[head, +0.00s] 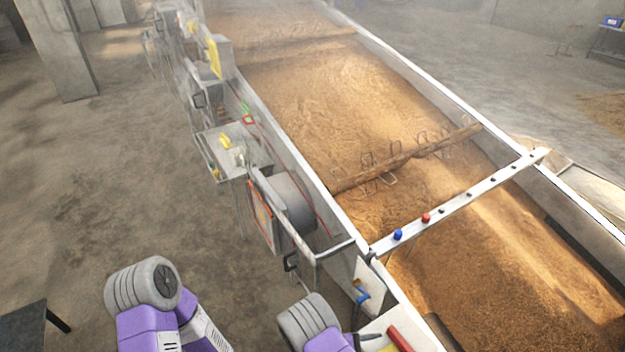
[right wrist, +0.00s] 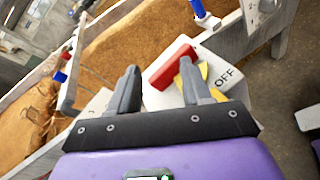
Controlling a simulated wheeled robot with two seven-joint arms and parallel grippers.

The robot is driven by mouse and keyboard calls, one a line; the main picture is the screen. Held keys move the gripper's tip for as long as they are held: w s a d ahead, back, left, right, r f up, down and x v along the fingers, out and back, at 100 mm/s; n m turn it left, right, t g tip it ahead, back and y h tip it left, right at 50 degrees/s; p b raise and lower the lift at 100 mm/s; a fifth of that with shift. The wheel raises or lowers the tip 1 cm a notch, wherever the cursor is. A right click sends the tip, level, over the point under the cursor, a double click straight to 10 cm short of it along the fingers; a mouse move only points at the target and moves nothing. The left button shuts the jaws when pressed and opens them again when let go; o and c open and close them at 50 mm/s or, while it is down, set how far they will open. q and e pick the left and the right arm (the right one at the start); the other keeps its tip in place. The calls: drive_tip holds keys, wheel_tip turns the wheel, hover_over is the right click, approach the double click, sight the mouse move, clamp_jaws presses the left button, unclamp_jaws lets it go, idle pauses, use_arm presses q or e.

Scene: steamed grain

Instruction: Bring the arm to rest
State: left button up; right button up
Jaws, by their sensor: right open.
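My right gripper (right wrist: 160,68) is open in the right wrist view, with its two dark fingers apart. A red block-like handle (right wrist: 173,66) on a white panel marked OFF (right wrist: 228,76) shows beyond and between the fingers; I cannot tell whether they touch it. A yellow part (right wrist: 205,76) shows beside the right-hand finger. The red handle also shows at the bottom of the head view (head: 399,338). My right arm (head: 312,325) is at the bottom middle and my left arm (head: 150,305) at the bottom left. The left gripper is out of view.
A long trough (head: 350,210) of brown grain runs away from me, crossed by a white bar (head: 470,200) with a blue and a red knob. Machinery with a grey drum (head: 290,200) lines its left side. A dark table corner (head: 25,325) is at lower left. The left floor is clear.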

drive_tip(key=s+a+f+m+g+y+b, duration=0.1)
drive_tip(key=s+f+m+g+y+b, duration=0.3)
drive_tip(key=s+f, duration=0.4)
drive_tip(key=s+a+f+m+g+y+b, duration=0.25)
drive_tip(key=s+f+g+y, duration=0.3)
drive_tip(key=s, duration=0.35)
drive_tip(key=s+a+f+m+y+b, duration=0.2)
drive_tip(key=a+m+y+b, duration=0.2)
drive_tip(key=a+m+y, duration=0.15)
drive_tip(key=shift+w+d+f+m+t+y+b, duration=0.15)
drive_tip(key=shift+w+m+t+y+b, duration=0.5)
drive_tip(key=shift+w+m+t, duration=0.35)
drive_tip(key=shift+w+d+f+m+t+y+b, duration=0.15)
drive_tip(key=shift+w+m+t+y+b, duration=0.35)
drive_tip(key=shift+w+m+t+b, duration=0.5)
drive_tip(key=shift+w+d+m+t+y+b, duration=0.15)
drive_tip(key=shift+w+m+t+y+b, duration=0.5)
drive_tip(key=shift+m+t, duration=0.55)
